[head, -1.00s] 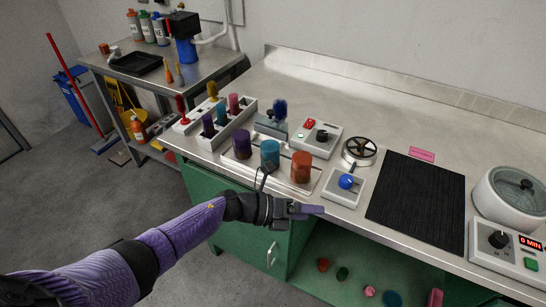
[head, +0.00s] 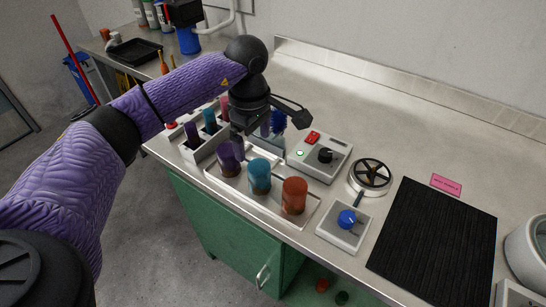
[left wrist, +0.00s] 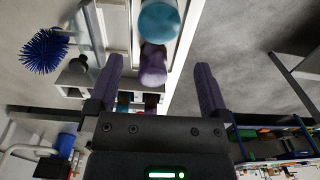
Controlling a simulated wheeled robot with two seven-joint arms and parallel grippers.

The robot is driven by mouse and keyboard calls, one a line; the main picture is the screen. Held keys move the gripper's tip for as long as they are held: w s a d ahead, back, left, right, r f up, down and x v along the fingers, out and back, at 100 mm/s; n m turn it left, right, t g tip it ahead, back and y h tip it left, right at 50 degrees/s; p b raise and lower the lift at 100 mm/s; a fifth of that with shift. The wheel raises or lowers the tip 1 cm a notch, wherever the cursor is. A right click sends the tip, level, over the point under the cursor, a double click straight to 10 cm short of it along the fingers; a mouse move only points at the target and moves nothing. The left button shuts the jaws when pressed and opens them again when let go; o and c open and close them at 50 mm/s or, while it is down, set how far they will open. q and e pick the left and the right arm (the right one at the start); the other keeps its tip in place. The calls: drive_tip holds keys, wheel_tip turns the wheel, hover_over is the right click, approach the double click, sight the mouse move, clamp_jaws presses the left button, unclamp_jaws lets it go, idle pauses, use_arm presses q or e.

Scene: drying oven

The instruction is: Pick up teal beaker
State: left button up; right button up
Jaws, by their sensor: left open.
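The teal beaker (head: 260,177) stands upright in a white tray (head: 268,213), between a purple beaker (head: 229,160) and an orange beaker (head: 294,196). In the left wrist view the teal beaker (left wrist: 159,20) is at the top edge, partly cut off, with the purple beaker (left wrist: 152,66) below it. My left gripper (head: 246,143) is open and empty, with its fingers pointing down near the purple beaker. The open fingers also show in the left wrist view (left wrist: 158,86). My arm hides part of the rack behind. My right gripper is not in view.
A rack with coloured test tubes (head: 209,120) stands close left of the beakers. A switch box (head: 321,157), a blue-knob device (head: 345,224) and a round burner (head: 370,176) are to the right. A black mat (head: 435,238) lies further right, with bare bench behind.

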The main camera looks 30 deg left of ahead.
sight(259, 166)
use_arm(q)
drive_tip(key=shift+w+f, duration=0.1)
drive_tip(key=shift+f, duration=0.3)
drive_tip(key=f, duration=0.3)
drive_tip(key=f+b, duration=0.1)
drive_tip(key=f, duration=0.2)
drive_tip(key=d+f+b, duration=0.1)
drive_tip(key=f, duration=0.2)
drive_tip(key=shift+f, duration=0.1)
drive_tip(key=c, duration=1.1)
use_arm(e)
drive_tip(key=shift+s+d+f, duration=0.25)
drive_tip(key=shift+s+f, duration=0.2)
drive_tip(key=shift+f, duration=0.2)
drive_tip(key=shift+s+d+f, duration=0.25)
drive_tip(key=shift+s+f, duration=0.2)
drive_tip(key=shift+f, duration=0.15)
